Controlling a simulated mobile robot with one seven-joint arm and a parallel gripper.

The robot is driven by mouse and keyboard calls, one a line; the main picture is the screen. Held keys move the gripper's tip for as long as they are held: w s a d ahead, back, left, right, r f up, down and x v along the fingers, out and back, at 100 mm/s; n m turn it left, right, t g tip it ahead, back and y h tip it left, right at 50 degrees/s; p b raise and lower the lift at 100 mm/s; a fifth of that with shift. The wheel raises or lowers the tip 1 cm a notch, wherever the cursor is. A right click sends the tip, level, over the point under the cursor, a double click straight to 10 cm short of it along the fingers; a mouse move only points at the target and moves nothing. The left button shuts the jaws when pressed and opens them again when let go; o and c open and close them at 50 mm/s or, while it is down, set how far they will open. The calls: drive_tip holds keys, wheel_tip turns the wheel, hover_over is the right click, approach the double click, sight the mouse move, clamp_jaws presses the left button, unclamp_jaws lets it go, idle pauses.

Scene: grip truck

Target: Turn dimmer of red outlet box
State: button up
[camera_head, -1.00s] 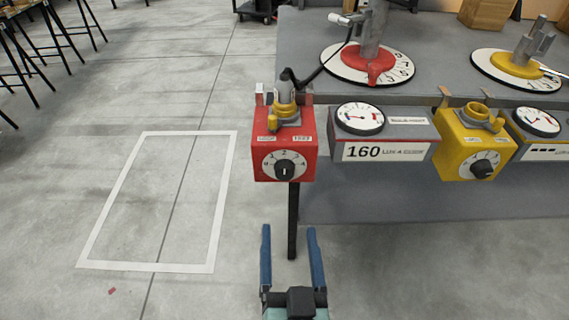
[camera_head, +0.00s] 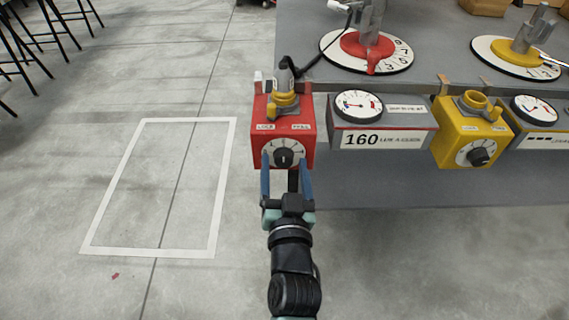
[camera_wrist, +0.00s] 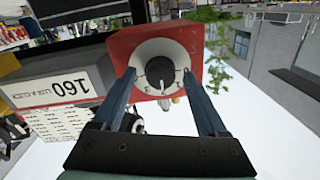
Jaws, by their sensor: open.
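The red outlet box (camera_head: 284,112) hangs at the front left corner of the grey table in the head view. Its black dimmer knob (camera_head: 284,157) sits on a white dial on the front face. My gripper (camera_head: 286,162) is open, with its two blue fingers reaching up to the dial, one on each side of the knob. In the wrist view the red box (camera_wrist: 196,35) appears upside down, and the knob (camera_wrist: 160,73) lies between the spread fingertips (camera_wrist: 159,80). A gap shows between the knob and each finger. I cannot tell whether the fingertips touch the dial face.
A grey box marked 160 (camera_head: 384,137) with a round gauge is just right of the red box. A yellow outlet box (camera_head: 470,135) hangs farther right. The grey table (camera_head: 430,75) carries red and yellow dials. Open floor lies left.

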drive_tip(key=shift+w, duration=0.2)
clamp_jaws()
idle(0.3)
drive_tip(key=shift+m, duration=0.3)
drive_tip(key=m+p, duration=0.1)
drive_tip(key=m, duration=0.2)
drive_tip(key=shift+m, duration=0.3)
drive_tip(key=shift+m+p, duration=0.3)
drive_tip(key=shift+m, duration=1.5)
